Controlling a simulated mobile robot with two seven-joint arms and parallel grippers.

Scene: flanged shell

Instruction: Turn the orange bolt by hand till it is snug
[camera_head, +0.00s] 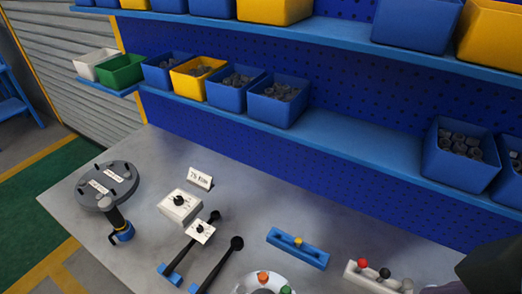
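The orange bolt (263,277) stands on the pale flanged shell (244,284) at the bottom edge of the view. Only the far part of the shell shows; the rest is cut off. A green bolt (286,290) sits on the same flange, to the right of the orange one. I cannot tell how far either bolt is screwed in. My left gripper is not in view. A dark shape at the lower right corner may be part of my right arm, but no gripper fingers show there. Nothing is seen touching the orange bolt.
Two black-headed tools (218,262), dial boxes (180,206) and a grey disc (88,190) stand left. Shelves (345,143) with bins run behind.

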